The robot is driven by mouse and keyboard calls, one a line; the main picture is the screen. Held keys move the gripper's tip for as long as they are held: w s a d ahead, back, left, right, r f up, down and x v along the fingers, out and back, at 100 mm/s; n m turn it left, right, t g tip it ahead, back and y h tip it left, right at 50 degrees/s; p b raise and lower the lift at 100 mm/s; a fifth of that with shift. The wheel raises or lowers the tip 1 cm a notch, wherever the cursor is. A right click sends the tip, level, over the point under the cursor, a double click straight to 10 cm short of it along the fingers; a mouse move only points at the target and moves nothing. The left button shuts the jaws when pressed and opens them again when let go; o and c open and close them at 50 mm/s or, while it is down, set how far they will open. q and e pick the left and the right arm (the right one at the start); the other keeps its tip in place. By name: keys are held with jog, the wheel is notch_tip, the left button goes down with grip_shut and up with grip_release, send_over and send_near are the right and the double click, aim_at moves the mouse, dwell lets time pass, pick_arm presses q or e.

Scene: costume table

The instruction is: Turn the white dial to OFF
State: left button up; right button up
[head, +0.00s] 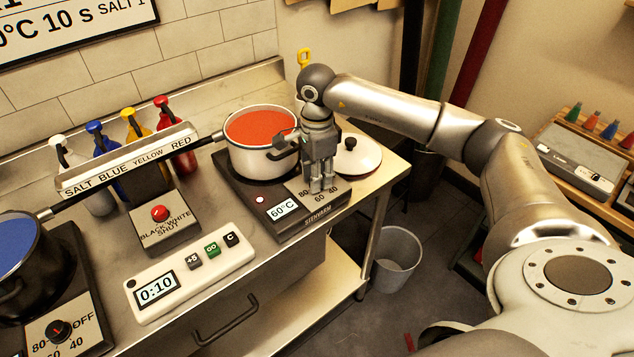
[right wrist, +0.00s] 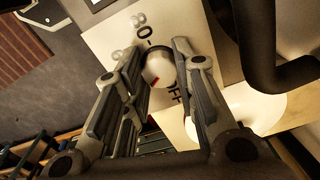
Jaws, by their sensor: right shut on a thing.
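The white dial (right wrist: 157,70) sits on the pale panel of the right hot plate (head: 250,207). In the right wrist view it has a red mark on its lower part, and the printed OFF lies to the lower right of it. I cannot tell exactly which setting the mark meets. My right gripper (head: 322,190) points down over the panel and hides the dial in the head view. In the right wrist view its fingers (right wrist: 160,70) are on both sides of the dial, shut on it. My left gripper is not in view.
A white pot (head: 262,162) with red liquid stands on the same hot plate. Its lid (head: 362,160) lies to the right. A black pot (head: 30,270) with blue liquid is at left, with a dark dial (head: 60,330) before it. A timer (head: 157,290) reads 0:10.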

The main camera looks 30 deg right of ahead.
jog(key=n+b, duration=0.4)
jog(key=n, duration=0.2)
jog(key=n+b, duration=0.2)
jog(key=n, duration=0.3)
jog(key=shift+r, duration=0.1)
jog(key=shift+n, duration=0.3)
dwell(0.3)
jog(key=o, duration=1.1)
jog(key=shift+c, duration=0.2)
jog(key=shift+r, duration=0.2)
notch_tip(320, 180, up, 12)
jog(key=shift+f, duration=0.25)
